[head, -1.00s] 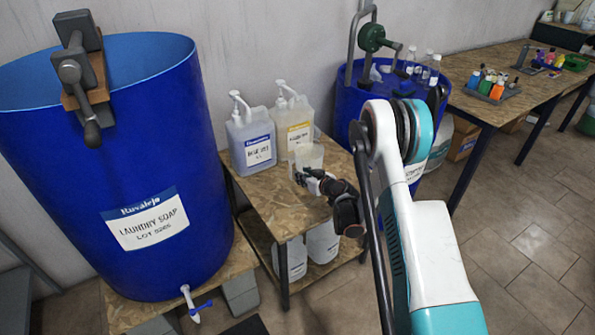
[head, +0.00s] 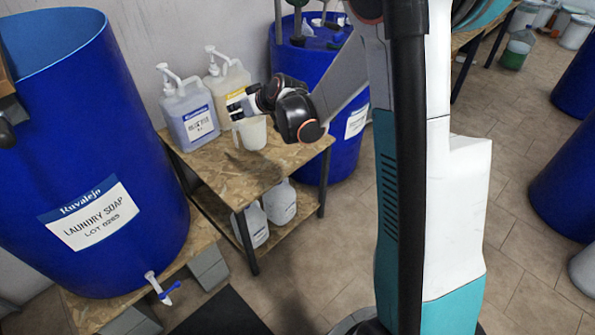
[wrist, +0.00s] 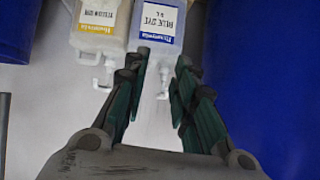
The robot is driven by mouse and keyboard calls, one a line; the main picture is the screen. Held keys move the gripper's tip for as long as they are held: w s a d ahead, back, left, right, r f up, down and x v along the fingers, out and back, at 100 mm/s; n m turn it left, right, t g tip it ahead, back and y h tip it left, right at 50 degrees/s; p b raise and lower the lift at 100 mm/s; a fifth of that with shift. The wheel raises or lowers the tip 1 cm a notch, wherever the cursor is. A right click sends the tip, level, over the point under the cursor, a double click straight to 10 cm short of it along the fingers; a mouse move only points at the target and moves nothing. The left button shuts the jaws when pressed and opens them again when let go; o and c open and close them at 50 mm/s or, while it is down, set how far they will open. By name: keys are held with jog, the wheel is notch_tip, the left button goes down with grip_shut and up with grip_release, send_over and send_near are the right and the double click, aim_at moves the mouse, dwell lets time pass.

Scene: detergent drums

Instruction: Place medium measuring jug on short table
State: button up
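The medium measuring jug (head: 252,134), pale and translucent, appears to stand upright on the low wooden table (head: 265,170), just right of the dye bottles. My gripper (head: 236,105) is above it in the head view, pointing left, and overlaps its top edge. The wrist view shows my gripper (wrist: 158,68) with its fingers apart and nothing between them. The jug is not seen in the wrist view.
A blue dye bottle (head: 190,115) and a yellow dye bottle (head: 227,82) with pumps stand at the table's back. A large blue laundry soap drum (head: 95,150) is at left. Another blue drum (head: 345,150) stands behind right. The table's front is clear.

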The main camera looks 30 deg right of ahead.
jog(key=s+a+r+m+g+h, duration=0.1)
jog(key=s+r, duration=0.4)
jog(key=s, duration=0.4)
jog(key=s+a+r+g+h, duration=0.1)
jog(key=s+r, duration=0.4)
jog(key=s, duration=0.5)
jog(key=s+d+f+m+g+h, duration=0.1)
jog(key=s, duration=1.7)
jog(key=shift+d+f+m+h, duration=0.2)
jog(key=shift+d+m+h, duration=0.1)
jog(key=shift+d+m, duration=0.1)
